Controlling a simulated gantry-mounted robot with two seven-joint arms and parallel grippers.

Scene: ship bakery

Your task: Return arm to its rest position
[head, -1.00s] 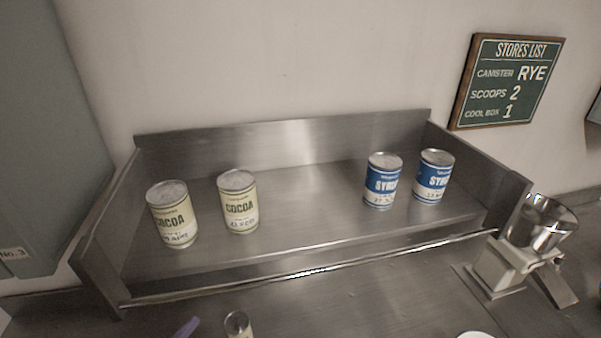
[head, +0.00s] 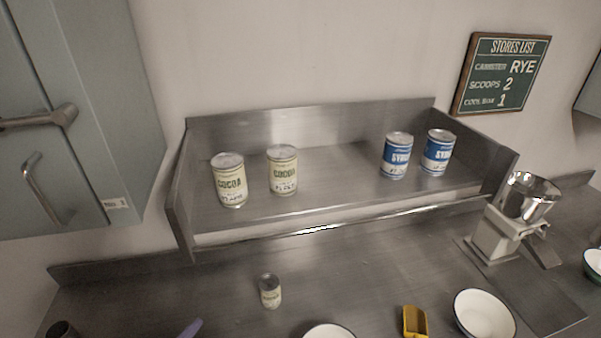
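Neither of my arms nor grippers shows in the head view. A small can (head: 270,291) with a pale label stands on the counter below the shelf.
A grey-green cabinet (head: 90,90) with a handle is at the left. A scale-like device with a metal bowl (head: 529,196) stands at the right. A stores list board (head: 502,74) hangs above.

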